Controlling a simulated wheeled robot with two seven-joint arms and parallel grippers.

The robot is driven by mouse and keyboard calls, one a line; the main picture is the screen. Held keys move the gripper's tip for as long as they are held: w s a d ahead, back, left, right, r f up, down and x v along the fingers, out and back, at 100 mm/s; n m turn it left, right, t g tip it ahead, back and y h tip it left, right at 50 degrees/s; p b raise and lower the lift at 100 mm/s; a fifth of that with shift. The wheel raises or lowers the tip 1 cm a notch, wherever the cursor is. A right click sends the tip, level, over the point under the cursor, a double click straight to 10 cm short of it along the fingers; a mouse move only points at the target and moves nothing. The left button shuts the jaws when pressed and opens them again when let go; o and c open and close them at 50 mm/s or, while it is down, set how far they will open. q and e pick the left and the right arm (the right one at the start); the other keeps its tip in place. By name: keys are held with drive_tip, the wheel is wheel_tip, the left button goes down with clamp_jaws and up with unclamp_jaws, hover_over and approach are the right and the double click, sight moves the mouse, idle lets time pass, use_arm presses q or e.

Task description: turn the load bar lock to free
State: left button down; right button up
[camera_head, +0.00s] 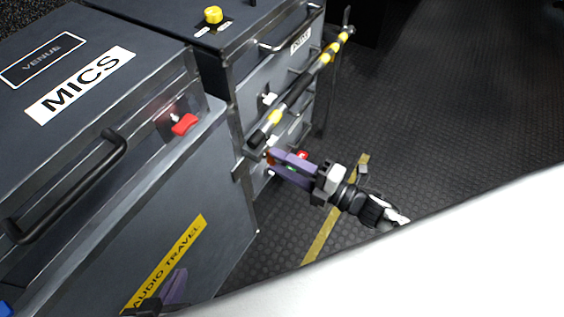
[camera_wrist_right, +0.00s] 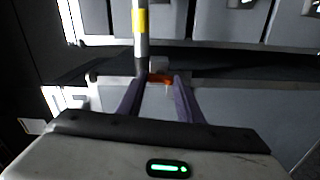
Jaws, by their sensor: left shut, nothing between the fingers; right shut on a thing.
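The load bar (camera_head: 297,92) is a black and silver bar with yellow bands. It runs in front of the drawers of the far case, and its near end is by my right gripper (camera_head: 271,159).
The near case (camera_head: 150,165) has a MICS label, a black handle (camera_head: 70,187) and a red latch (camera_head: 184,124). A yellow knob (camera_head: 212,15) is on the far case. The ribbed floor (camera_head: 450,100) at right is clear. A white surface (camera_head: 460,260) fills the lower right.

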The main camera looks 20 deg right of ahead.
idle(0.5)
drive_tip(key=o, duration=0.9)
drive_tip(key=shift+o, duration=0.9)
drive_tip(key=v, duration=1)
drive_tip(key=shift+p, duration=0.4)
drive_tip(key=shift+s+d, duration=0.15)
